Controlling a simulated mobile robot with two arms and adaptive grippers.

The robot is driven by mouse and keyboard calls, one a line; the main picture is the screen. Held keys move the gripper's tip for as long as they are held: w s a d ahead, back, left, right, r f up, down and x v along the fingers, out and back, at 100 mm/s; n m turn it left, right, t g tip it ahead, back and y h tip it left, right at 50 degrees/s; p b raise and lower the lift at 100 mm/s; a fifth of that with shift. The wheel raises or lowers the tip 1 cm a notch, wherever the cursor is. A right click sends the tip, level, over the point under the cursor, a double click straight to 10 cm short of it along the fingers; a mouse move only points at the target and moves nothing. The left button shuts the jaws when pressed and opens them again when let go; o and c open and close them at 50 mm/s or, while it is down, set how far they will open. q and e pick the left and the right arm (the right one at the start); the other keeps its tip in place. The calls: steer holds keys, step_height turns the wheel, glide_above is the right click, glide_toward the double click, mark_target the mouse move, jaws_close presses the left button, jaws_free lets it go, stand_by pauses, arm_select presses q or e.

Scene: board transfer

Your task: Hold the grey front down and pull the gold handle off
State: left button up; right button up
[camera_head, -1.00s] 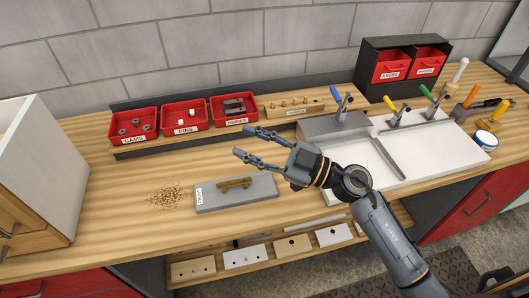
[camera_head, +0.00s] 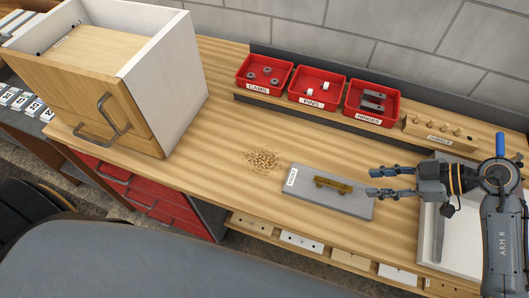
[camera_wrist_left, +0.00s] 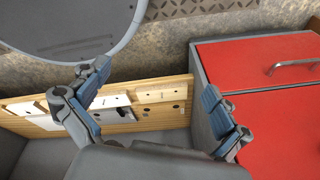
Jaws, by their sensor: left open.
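The grey front (camera_head: 313,194) lies flat on the wooden bench, with a white label at its left end. The gold handle (camera_head: 333,186) sits on top of it, near the middle. My right gripper (camera_head: 370,183) is at the right end of the grey front, to the right of the gold handle. Its fingers are apart and nothing shows between them; I cannot tell its exact height above the front. My left gripper (camera_wrist_left: 155,82) is open and empty in the left wrist view. It is not in the head view.
Wood shavings (camera_head: 262,161) lie left of the front. Red bins (camera_head: 318,88) and a wooden knob rack (camera_head: 440,130) stand behind. A wood-fronted cabinet (camera_head: 130,95) stands at the left. The left wrist view shows a low shelf of panels (camera_wrist_left: 150,118) and red drawers (camera_wrist_left: 258,70).

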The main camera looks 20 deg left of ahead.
arm_select(q)
steer(key=w+r+m+t+h, duration=0.4)
steer(key=w+r+m+t, duration=0.3)
steer(key=w+r+m, duration=0.9)
steer(key=s+d+r+m+g+h, duration=0.35)
steer(key=d+r+m+h, duration=0.2)
steer(key=r+m, duration=0.7)
steer(key=s+d+r+m+g+h, duration=0.4)
steer(key=r+m+h, duration=0.3)
steer(key=m, duration=1)
steer(key=w+d+r+m+g+h, duration=0.2)
steer(key=w+d+r+m+g, duration=0.25)
steer(key=r+m, duration=0.25)
steer(key=n+t+y, duration=0.2)
steer(key=n+y, duration=0.2)
steer(key=y, duration=0.1)
glide_toward(298, 178)
steer(key=v, duration=0.3)
steer(key=shift+s+m, duration=0.25)
steer(key=shift+w+d+f, duration=0.1)
steer(key=shift+d, duration=0.1)
steer(key=x, duration=1.1)
steer(key=shift+w+d+f, duration=0.1)
steer(key=shift+d, duration=0.1)
arm_select(e)
steer(key=shift+w, duration=0.25)
